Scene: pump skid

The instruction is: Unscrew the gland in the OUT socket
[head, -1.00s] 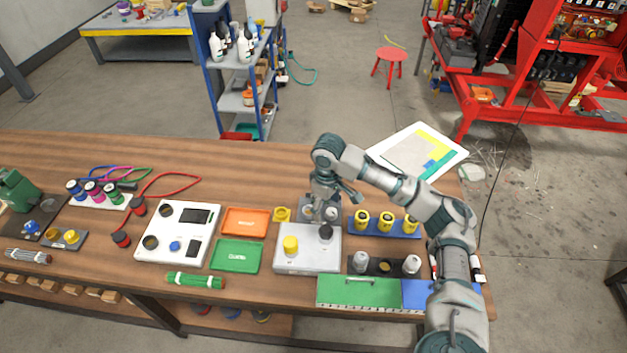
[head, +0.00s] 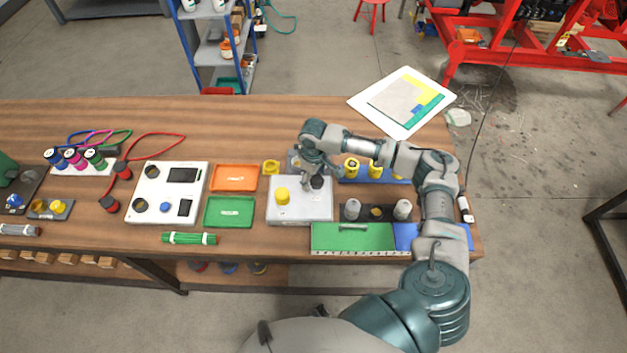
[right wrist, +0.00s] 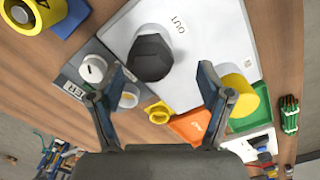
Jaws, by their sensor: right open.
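The grey-white box (head: 300,213) stands on the table. A black hexagonal gland (head: 318,182) sits upright at its right; in the right wrist view the gland (right wrist: 150,57) is beside the printed word OUT. A yellow gland (head: 282,195) stands at the box's left and also shows in the right wrist view (right wrist: 238,95). My right gripper (head: 307,184) is over the box, close to the black gland. In the right wrist view its fingers (right wrist: 162,80) are spread and empty; the black gland lies beyond them, nearer the left finger. Contact with it is not visible. My left gripper is out of view.
An orange tray (head: 234,178) and a green tray (head: 229,212) lie left of the box. A blue rack with yellow parts (head: 375,168), a dark holder with grey glands (head: 377,213) and a green board (head: 352,238) lie to the right. A grey plate (right wrist: 72,84) sits behind the box.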

